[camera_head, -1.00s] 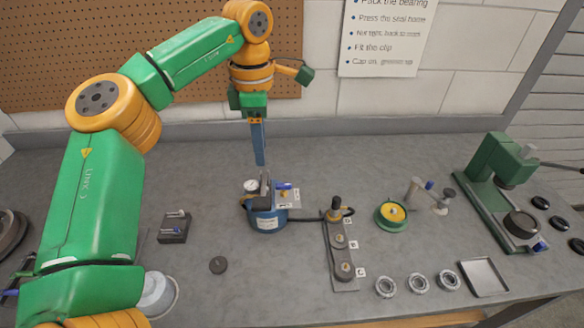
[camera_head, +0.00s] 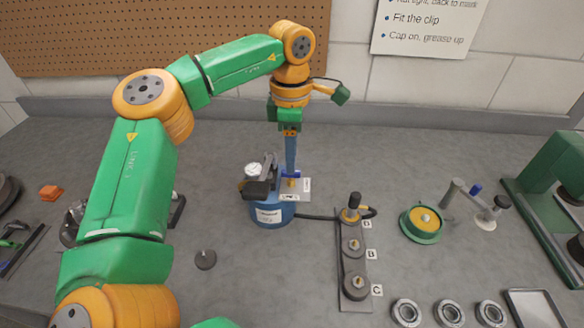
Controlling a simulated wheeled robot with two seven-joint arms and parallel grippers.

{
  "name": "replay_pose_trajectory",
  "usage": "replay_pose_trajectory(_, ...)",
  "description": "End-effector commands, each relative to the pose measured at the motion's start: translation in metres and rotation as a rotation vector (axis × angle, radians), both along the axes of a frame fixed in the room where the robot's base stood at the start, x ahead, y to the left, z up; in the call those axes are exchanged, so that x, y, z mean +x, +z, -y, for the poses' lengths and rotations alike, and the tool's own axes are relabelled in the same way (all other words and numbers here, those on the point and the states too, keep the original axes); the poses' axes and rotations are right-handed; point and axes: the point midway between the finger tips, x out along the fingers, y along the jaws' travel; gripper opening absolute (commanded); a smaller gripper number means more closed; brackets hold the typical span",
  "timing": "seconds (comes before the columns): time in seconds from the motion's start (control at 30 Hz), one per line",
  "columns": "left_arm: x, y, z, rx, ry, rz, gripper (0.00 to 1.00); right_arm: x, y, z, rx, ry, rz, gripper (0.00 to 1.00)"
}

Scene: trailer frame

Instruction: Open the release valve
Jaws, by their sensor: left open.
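The blue pump (camera_head: 272,212) stands on the bench in the middle of the view, with a white-faced gauge (camera_head: 253,170) and a dark lever on top. At the right of its top are a small blue valve handle (camera_head: 291,175) and a brass fitting (camera_head: 292,183), by a pale plate. My left gripper (camera_head: 291,167) points straight down with its fingertips right at the blue handle. The gripper is open; whether it touches the handle cannot be told, as the fingers overlap it in view. My right gripper is out of view.
A hose runs from the pump to a grey rail (camera_head: 353,270) with knobs labelled D, B and C. A green dish (camera_head: 421,224) and a small stand lie to the right, with several bearing rings (camera_head: 450,312) in front.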

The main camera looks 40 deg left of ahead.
Motion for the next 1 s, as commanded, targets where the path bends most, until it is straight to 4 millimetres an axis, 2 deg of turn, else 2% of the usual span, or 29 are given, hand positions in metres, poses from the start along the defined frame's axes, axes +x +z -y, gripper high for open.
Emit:
replay_pose_trajectory(0.1,-0.001,-0.019,0.000,0.000,0.001,-0.004,0.49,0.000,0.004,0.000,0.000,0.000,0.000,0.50)
replay_pose_trajectory(0.2,-0.001,-0.029,0.000,-0.001,0.001,-0.001,0.49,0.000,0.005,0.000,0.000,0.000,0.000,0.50)
replay_pose_trajectory(0.43,0.000,-0.032,0.000,-0.001,0.001,0.001,0.49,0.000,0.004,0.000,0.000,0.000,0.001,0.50)
replay_pose_trajectory(0.47,0.000,-0.032,0.000,-0.001,0.001,0.001,0.46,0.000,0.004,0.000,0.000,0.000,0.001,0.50)
replay_pose_trajectory(0.63,0.000,-0.032,0.000,-0.001,0.001,0.001,0.00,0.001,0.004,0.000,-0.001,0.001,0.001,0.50)
replay_pose_trajectory(1.0,0.000,-0.031,0.000,-0.002,-0.021,0.000,0.00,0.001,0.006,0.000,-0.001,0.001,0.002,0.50)
